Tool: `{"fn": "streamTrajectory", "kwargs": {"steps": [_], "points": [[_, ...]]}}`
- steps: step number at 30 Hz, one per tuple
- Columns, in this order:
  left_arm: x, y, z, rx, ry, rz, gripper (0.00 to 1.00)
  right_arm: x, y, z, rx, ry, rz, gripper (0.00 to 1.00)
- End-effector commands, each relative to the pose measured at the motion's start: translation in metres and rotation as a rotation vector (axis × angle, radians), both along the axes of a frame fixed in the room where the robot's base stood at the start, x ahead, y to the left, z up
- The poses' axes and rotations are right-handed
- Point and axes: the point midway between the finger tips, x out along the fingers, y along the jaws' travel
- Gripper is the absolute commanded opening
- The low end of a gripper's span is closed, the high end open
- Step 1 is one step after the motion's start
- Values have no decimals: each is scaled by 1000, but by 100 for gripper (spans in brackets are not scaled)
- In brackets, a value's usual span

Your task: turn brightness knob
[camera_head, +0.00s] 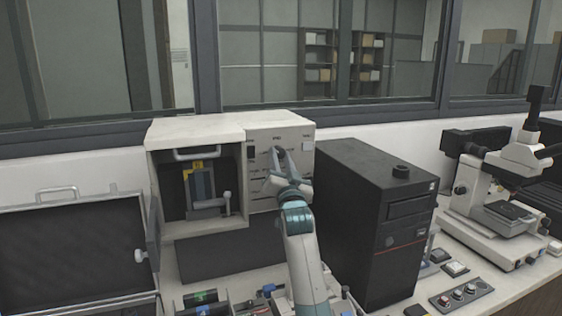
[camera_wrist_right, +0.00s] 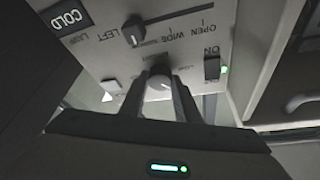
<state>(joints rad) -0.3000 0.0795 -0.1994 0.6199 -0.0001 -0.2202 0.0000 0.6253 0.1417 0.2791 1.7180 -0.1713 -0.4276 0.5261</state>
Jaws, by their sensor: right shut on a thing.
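The beige press unit (camera_head: 262,140) has a front panel with small controls on its right side. My right gripper (camera_head: 281,158) reaches up to this panel, its fingers against it and covering part of it. My left gripper is not in view.
In the wrist view, a slider knob (camera_wrist_right: 134,29) and a rocker switch (camera_wrist_right: 212,67) sit near the fingers. A black computer tower (camera_head: 375,215) stands close to the right of my arm. A microscope (camera_head: 505,185) is farther right, an open case (camera_head: 75,245) at left.

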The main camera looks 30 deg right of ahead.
Motion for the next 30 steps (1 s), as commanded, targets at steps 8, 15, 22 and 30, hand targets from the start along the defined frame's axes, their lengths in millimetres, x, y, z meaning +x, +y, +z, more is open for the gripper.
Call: {"fn": "streamTrajectory", "kwargs": {"steps": [8, 15, 22, 30], "points": [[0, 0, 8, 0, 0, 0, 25, 1, 4, 4, 263, -64, 2, 7], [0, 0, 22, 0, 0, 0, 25, 2, 5, 6, 478, -113, 2, 7], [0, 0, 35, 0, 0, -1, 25, 1, 5, 7, 640, -152, 0, 7], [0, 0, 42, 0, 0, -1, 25, 1, 4, 6, 740, -177, -1, 7]]}}
